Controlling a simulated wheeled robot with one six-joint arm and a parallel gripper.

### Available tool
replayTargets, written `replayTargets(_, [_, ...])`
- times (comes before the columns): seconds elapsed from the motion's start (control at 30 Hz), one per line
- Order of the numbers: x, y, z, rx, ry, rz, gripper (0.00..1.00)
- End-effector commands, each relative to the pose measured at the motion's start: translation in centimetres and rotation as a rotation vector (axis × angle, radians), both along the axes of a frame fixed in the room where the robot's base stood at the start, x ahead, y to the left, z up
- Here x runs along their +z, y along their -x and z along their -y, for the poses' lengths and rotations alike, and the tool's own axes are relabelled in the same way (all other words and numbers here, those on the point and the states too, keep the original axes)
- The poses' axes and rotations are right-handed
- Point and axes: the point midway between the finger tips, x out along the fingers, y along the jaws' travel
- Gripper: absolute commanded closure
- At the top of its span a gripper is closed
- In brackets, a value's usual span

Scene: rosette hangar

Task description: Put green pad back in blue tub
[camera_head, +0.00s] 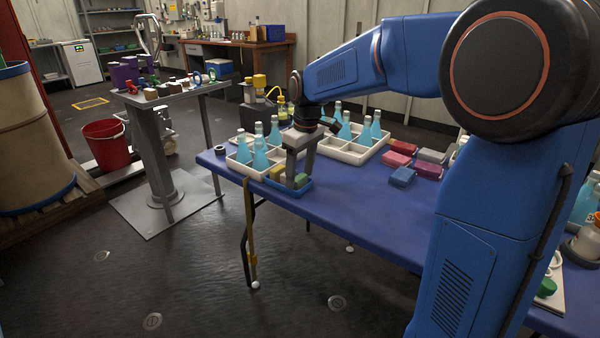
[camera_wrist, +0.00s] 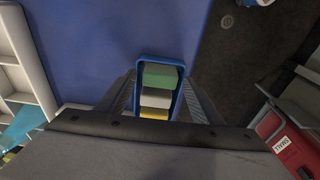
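The small blue tub (camera_head: 303,186) sits at the near left edge of the blue table. The green pad (camera_head: 301,181) is inside it, and a yellow pad (camera_head: 277,173) is at its other end. In the wrist view, the tub (camera_wrist: 160,58) holds the green pad (camera_wrist: 160,76) at the far end, a pale grey pad (camera_wrist: 156,98) in the middle and the yellow pad nearest me. My gripper (camera_head: 299,168) is over the tub, pointing down. In the wrist view its fingers (camera_wrist: 160,88) are spread on either side of the tub, with nothing visibly clamped between them.
White divided trays (camera_head: 350,154) with blue bottles (camera_head: 275,130) stand close behind and left of the tub. Red, grey and blue packs (camera_head: 402,177) lie farther right. The table surface (camera_head: 350,205) between them and the tub is clear. A red bucket (camera_head: 107,147) stands on the floor.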

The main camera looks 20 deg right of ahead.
Motion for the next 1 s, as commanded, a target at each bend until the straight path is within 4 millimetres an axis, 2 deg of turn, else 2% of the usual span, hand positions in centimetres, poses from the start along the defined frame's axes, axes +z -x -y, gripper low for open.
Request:
replayTargets(0.2, [0.2,0.0,0.0,0.0,0.0,0.0,0.4])
replayTargets(0.33, [1.2,0.1,0.1,0.0,0.0,0.002,0.4])
replayTargets(0.8, [9.6,0.9,0.7,0.0,0.0,0.004,0.4])
replayTargets(1.0, [11.7,1.1,0.8,0.0,0.0,0.0,0.4])
